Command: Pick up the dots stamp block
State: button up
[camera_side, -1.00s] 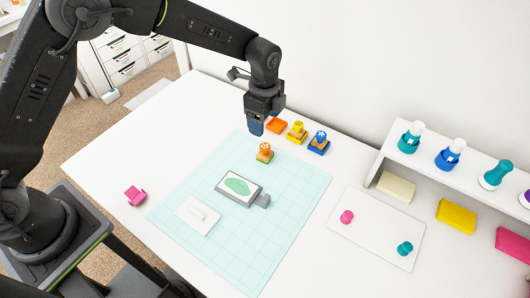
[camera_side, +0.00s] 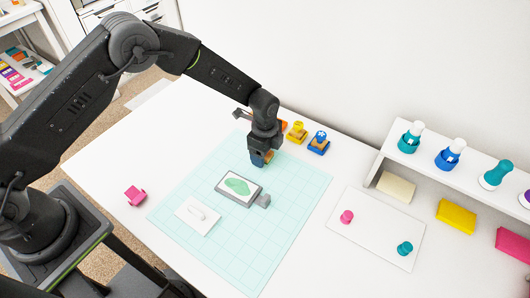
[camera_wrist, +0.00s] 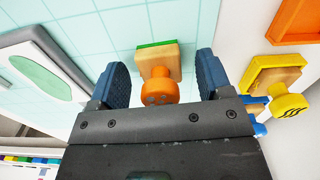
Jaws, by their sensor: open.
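The dots stamp block has an orange round knob (camera_wrist: 158,88) marked with dark dots, on a wooden block with a green underside. In the wrist view it stands on the teal grid mat (camera_wrist: 105,30) between my gripper's (camera_wrist: 161,62) two blue fingers. The fingers are open, with a visible gap on each side of the stamp. In the side view my gripper (camera_side: 261,160) points down at the mat's back edge and hides most of the stamp.
A yellow stamp (camera_side: 297,131) and a blue stamp (camera_side: 319,143) stand close to the right, with an orange tray (camera_wrist: 298,20) behind. The mat's right side is clear.

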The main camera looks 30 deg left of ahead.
jog(key=shift+f, duration=0.15)
jog(key=c, duration=1.1)
notch_tip(320, 180, up, 5)
jog(key=shift+a+f, duration=0.1)
jog(key=shift+f, duration=0.05)
jog(key=a+r, duration=0.2)
jog(key=a, duration=0.1)
jog(key=s+a+r, duration=0.1)
jog(key=a+r, duration=0.1)
jog(key=a, duration=0.2)
jog(key=s+a+r, duration=0.1)
jog(key=a+r, duration=0.1)
jog(key=a, duration=0.2)
jog(key=shift+a+r, duration=0.15)
jog(key=shift+r, duration=0.05)
